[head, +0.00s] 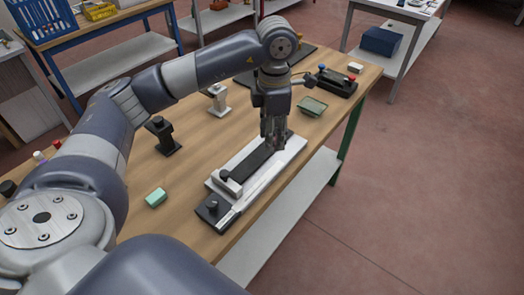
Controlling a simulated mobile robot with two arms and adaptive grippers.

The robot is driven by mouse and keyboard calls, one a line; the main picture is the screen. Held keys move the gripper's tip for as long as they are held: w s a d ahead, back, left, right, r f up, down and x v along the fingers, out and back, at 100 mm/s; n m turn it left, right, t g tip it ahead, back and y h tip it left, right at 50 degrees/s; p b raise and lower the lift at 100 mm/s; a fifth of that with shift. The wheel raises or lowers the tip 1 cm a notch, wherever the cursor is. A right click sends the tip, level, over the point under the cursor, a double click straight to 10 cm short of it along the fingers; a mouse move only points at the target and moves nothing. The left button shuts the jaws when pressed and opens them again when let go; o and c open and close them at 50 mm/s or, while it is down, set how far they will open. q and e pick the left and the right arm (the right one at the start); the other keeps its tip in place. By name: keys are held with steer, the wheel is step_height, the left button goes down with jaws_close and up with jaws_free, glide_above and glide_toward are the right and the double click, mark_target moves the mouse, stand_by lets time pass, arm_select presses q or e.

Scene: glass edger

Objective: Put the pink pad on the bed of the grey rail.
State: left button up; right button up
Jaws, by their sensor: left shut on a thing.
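The grey rail (261,183) lies lengthwise on the wooden bench, with a long dark strip (249,164) along it. A light block with a black knob (226,179) sits at its near end. My left gripper (273,145) points down over the far part of the rail. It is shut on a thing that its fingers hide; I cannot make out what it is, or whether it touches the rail. No pink pad shows in this view. My right gripper is not in view.
A green block (156,197) lies left of the rail. A black stand (164,136), a light stand (217,100), a green tray (312,106) and a black button box (337,82) stand around it. Bare wood lies between the green block and the rail.

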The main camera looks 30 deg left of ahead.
mark_target(261, 153)
arm_select(q)
steer(key=w+a+n, duration=0.3)
steer(key=a+n, duration=0.2)
steer(key=n, duration=0.7)
steer(key=f+p, duration=0.1)
steer(key=f, duration=0.3)
steer(key=f+p, duration=0.2)
steer(key=f, duration=0.2)
steer(key=shift+s+f, duration=0.2)
steer(key=shift+f, duration=0.45)
steer(key=o, duration=0.7)
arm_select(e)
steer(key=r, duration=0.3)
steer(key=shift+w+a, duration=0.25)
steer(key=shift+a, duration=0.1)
arm_select(q)
steer(key=shift+r, duration=0.1)
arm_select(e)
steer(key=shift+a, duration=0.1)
